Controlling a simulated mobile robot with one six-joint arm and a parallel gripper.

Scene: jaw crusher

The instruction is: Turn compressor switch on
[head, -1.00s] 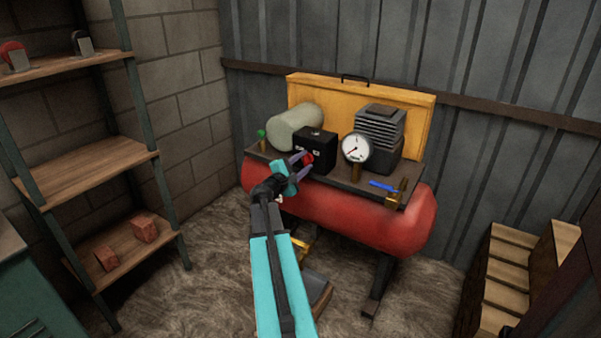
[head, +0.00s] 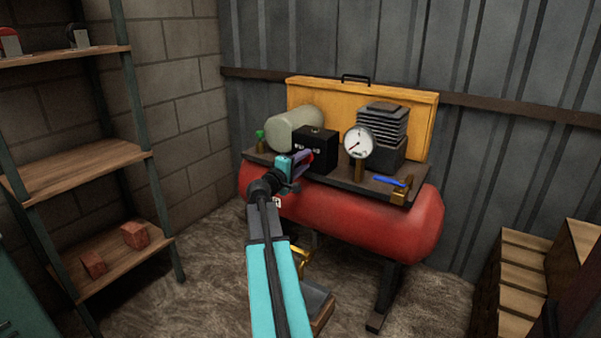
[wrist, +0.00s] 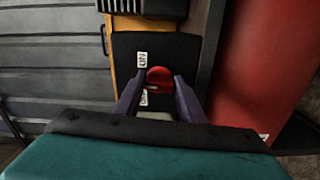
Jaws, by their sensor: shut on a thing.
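The compressor has a red tank (head: 345,225) with a dark top plate. A black switch box (head: 322,150) stands on the plate and also fills the middle of the wrist view (wrist: 180,55). The red switch knob (wrist: 160,77) sits on the face of the box, with white labels beside it, one reading ON. My gripper (head: 308,158) is at the front of the box. In the wrist view its two purple fingers (wrist: 160,95) are shut on the red knob from both sides. The fingers partly cover the knob in the head view.
A pressure gauge (head: 359,142), a finned motor (head: 381,130) and a blue-handled valve (head: 391,182) stand right of the box. A grey cylinder (head: 293,130) and a green knob (head: 260,135) are to its left. A yellow panel (head: 420,110) rises behind. Shelves (head: 85,165) stand at the left.

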